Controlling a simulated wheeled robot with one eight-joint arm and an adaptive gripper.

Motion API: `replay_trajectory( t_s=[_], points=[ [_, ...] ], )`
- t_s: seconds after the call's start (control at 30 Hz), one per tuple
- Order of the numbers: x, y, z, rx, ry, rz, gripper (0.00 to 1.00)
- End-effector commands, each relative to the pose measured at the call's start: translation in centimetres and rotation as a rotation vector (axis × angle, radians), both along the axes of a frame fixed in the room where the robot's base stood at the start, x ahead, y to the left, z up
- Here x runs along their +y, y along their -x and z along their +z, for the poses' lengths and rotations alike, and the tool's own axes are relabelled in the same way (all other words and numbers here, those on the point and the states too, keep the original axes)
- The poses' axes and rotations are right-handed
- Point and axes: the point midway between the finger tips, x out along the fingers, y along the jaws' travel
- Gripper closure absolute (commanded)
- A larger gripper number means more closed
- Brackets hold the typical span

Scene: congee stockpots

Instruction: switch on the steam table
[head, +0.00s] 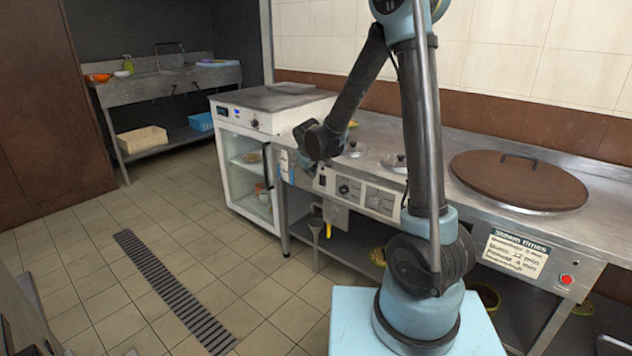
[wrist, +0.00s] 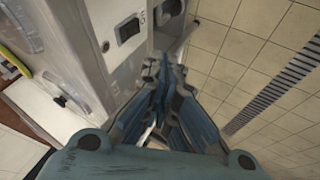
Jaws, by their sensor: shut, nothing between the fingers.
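The steam table (head: 470,210) is a long steel counter along the back wall, with small round lids and a large brown lid on top. Its front has a white control panel (head: 362,192) with dark knobs and a small black switch (head: 322,181) at the left end. In the wrist view a black switch (wrist: 128,30) shows on the pale panel, left of the fingertips. My gripper (wrist: 165,68) is shut and empty, beside the panel. I cannot tell whether its tips touch anything. In the head view the gripper is mostly hidden by my wrist. The switch's position is too small to read.
A white glass-door cabinet (head: 250,165) stands left of the steam table. A red button (head: 567,279) and a steam times sign (head: 515,254) are on the front at right. A yellow-handled tool (head: 327,222) hangs below the panel. The tiled floor at left is clear.

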Motion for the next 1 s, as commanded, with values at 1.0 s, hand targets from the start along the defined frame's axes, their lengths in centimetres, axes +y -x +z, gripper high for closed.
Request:
replay_trajectory(
  t_s=[1.0],
  points=[
    [-0.3,-6.5,-8.3,0.0,-0.001,-0.004,1.0]
  ],
)
